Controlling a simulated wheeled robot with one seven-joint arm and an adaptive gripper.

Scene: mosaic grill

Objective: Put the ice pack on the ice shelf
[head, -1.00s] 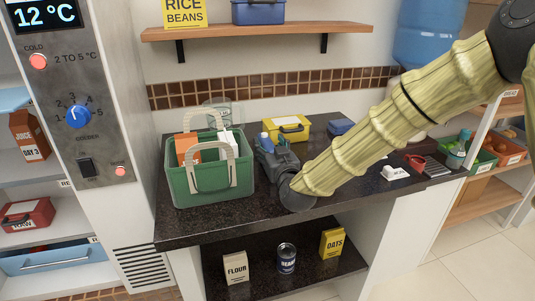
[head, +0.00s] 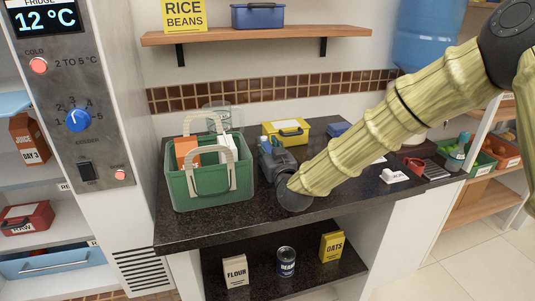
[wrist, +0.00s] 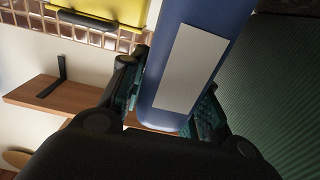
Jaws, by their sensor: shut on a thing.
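My gripper (head: 271,145) is low over the dark counter, just right of the green bag. In the wrist view my gripper (wrist: 168,98) is shut on a blue block with a white label (wrist: 207,28), which looks like the ice pack; its label is blank or unreadable here. In the head view only a small blue bit of the pack shows at the fingers, the rest hidden by my gripper. The fridge stands at the left with several shelves; no shelf label reads as ice, so I cannot tell which is the ice shelf.
The green bag (head: 212,187) holds an orange carton and a white item. A yellow box (head: 287,133) stands behind my gripper. The fridge's side panel (head: 120,215) borders the counter. A wall shelf (head: 255,34) hangs above. The fridge holds a red box (head: 27,218) and blue drawer (head: 45,259).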

